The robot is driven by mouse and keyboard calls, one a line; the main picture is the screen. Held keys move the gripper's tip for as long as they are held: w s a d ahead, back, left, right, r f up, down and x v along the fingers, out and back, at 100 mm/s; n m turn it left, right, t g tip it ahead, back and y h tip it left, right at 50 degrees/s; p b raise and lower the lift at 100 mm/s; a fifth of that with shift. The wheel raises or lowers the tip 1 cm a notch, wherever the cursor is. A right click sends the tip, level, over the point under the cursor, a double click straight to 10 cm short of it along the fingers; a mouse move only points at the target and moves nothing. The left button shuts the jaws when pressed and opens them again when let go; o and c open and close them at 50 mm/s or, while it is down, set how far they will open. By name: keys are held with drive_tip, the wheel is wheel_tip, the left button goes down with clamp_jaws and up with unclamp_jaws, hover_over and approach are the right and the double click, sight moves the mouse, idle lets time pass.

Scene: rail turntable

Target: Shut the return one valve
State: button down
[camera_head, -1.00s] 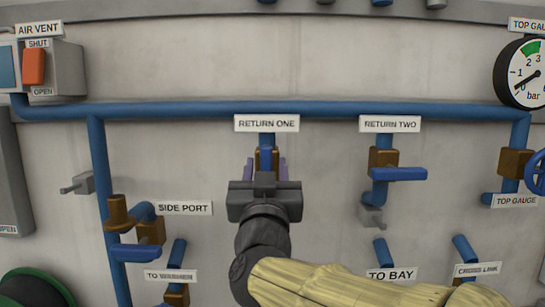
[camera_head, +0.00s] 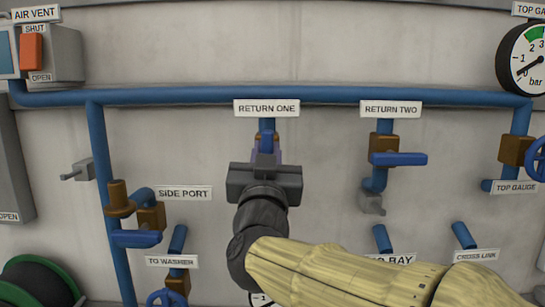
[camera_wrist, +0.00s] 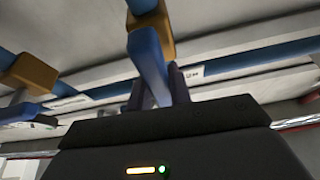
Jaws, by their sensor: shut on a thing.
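The RETURN ONE label (camera_head: 266,108) hangs on the blue top pipe, above a short blue drop pipe with the return one valve. My gripper (camera_head: 266,153) is in front of this valve and hides most of it in the head view. In the wrist view, the valve's blue lever (camera_wrist: 148,62) runs from its brass body (camera_wrist: 152,22) down between the fingers of my gripper (camera_wrist: 160,92). The fingers are shut on the lever. How far the lever is turned against its pipe is hard to tell.
The return two valve (camera_head: 383,145) is at the right, its blue lever (camera_head: 400,159) lying crosswise. The side port valve (camera_head: 150,216) is at lower left. A pressure gauge (camera_head: 524,65) is at upper right.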

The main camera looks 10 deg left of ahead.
drive_tip(key=m+h+b, duration=0.1)
drive_tip(key=m+b, duration=0.1)
drive_tip(key=m, duration=0.1)
drive_tip(key=m+h+b, duration=0.1)
drive_tip(key=m, duration=0.1)
drive_tip(key=shift+d+f+h, duration=0.15)
drive_tip(key=shift+f+h, duration=0.1)
drive_tip(key=shift+h, duration=0.05)
drive_tip(key=m+h+b, duration=0.1)
drive_tip(key=m, duration=0.2)
drive_tip(key=m+g+h+b, duration=0.1)
drive_tip(key=m+h, duration=0.1)
drive_tip(key=m, duration=0.2)
drive_tip(key=shift+w+d, duration=0.1)
drive_tip(key=shift+d, duration=0.1)
drive_tip(key=m+g, duration=0.1)
drive_tip(key=m, duration=0.1)
drive_tip(key=m+h+b, duration=0.1)
drive_tip(key=m, duration=0.2)
drive_tip(key=shift+d+f+m+g+h, duration=0.1)
drive_tip(key=shift+f+m+g+h, duration=0.05)
drive_tip(key=shift+m+g+h, duration=0.2)
drive_tip(key=shift+f+m+g+b, duration=0.15)
drive_tip(key=shift+m+g, duration=0.25)
drive_tip(key=shift+m, duration=0.6)
drive_tip(key=shift+f+m+g+b, duration=0.15)
drive_tip(key=shift+m+g, duration=0.2)
drive_tip(key=shift+m, duration=0.6)
drive_tip(key=shift+r, duration=0.1)
